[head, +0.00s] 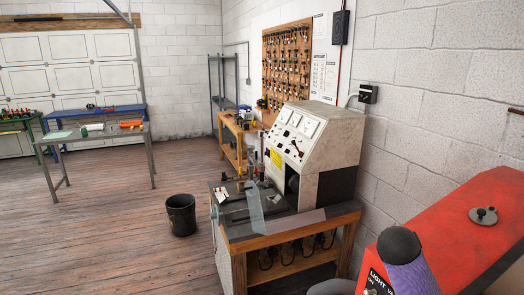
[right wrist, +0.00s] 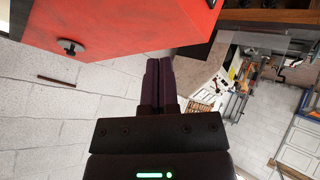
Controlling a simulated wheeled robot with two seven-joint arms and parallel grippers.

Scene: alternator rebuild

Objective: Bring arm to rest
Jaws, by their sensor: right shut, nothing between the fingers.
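My right gripper (right wrist: 158,85) is in the right wrist view, its two dark purple fingers pressed together with nothing between them. The fingers point away from the camera, apart from anything around them. In the head view, a dark and purple part of my own arm shows at the lower right, in front of the red cabinet (head: 455,225). The fingers of that arm cannot be made out there. The red cabinet also shows in the right wrist view (right wrist: 125,22), at the upper left. My left gripper is in neither view.
A test bench (head: 325,150) with a sloped meter panel stands on a wooden table (head: 285,238) left of the cabinet. A round metal piece (head: 483,214) lies on the cabinet. A black bucket (head: 181,215) stands on the open wooden floor. A white block wall (head: 430,100) rises behind.

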